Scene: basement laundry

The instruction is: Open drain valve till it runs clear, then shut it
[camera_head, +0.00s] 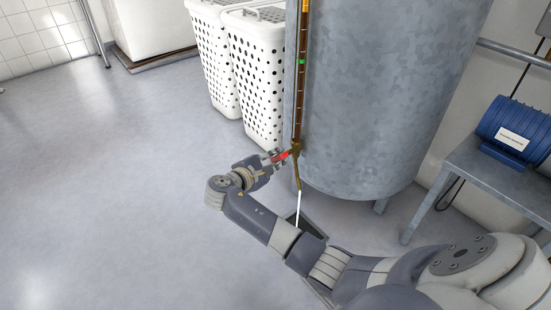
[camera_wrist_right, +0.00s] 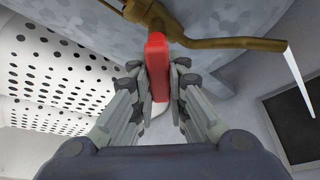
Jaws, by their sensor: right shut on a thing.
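The brass drain valve (camera_head: 297,151) sits low on the side of the galvanized tank (camera_head: 385,90). Its red lever (camera_head: 281,156) points away from the tank, toward my right gripper (camera_head: 275,158). In the wrist view the right gripper (camera_wrist_right: 155,88) is shut on the red lever (camera_wrist_right: 157,55), with a finger on each side. The brass spout (camera_wrist_right: 240,43) runs off to the right there. A whitish stream (camera_wrist_right: 300,82) falls from its end and also shows in the head view (camera_head: 298,207). A dark drain opening or pan (camera_head: 312,222) lies below, partly hidden by my arm. My left gripper is not in view.
A gauge tube (camera_head: 299,100) with brown contents and a green mark (camera_head: 301,62) runs up the tank. White perforated hampers (camera_head: 258,75) stand close left of the valve. The left floor is clear.

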